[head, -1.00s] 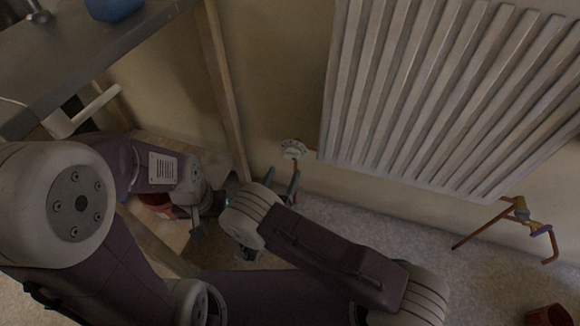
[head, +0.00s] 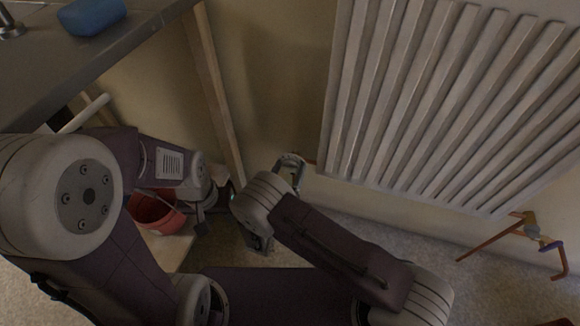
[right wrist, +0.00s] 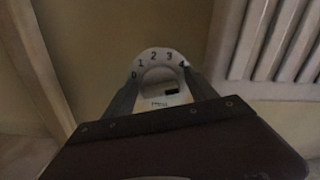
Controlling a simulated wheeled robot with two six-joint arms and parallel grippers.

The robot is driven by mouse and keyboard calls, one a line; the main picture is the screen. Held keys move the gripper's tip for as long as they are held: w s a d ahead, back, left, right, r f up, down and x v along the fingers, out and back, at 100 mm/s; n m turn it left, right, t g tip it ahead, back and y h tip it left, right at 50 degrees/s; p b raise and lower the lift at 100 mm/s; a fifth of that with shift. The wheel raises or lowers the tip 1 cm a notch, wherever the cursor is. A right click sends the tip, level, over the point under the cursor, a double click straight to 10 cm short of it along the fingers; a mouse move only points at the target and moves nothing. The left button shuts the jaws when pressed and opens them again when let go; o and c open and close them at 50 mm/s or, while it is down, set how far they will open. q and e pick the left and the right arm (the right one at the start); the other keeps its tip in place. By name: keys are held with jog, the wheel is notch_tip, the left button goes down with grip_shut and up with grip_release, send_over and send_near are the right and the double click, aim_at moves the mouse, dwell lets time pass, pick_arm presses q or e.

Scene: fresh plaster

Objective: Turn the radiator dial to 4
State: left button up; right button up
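The radiator dial (right wrist: 160,80) is a round white knob in front of a pale scale marked 0 to 4, straight ahead in the right wrist view. A dark mark shows on the knob's lower right; I cannot tell which number it indicates. My right gripper (right wrist: 162,78) is open, with one finger on each side of the knob; I cannot tell whether they touch it. In the head view, my right gripper (head: 291,163) largely covers the dial, below the radiator's left corner. My left gripper (head: 208,208) is beside a red bucket, partly hidden; its fingers are unclear.
The ribbed white radiator (head: 440,95) is close on the right. A wooden post (head: 215,90) stands left of the dial. A grey worktop (head: 100,55) with a blue block (head: 92,16) is upper left. The red bucket (head: 155,211) stands low left; copper pipework (head: 530,230) is lower right.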

jog(key=c, duration=1.1)
jog(key=shift+r+n+p, duration=0.1)
jog(key=shift+n+p, duration=0.85)
jog(key=shift+n, duration=0.35)
jog(key=shift+c, duration=0.2)
jog(key=shift+a+n+p, duration=0.1)
jog(key=shift+n+p, duration=0.55)
jog(key=shift+n, duration=0.85)
jog(key=shift+f, duration=0.2)
jog(key=o, duration=1.3)
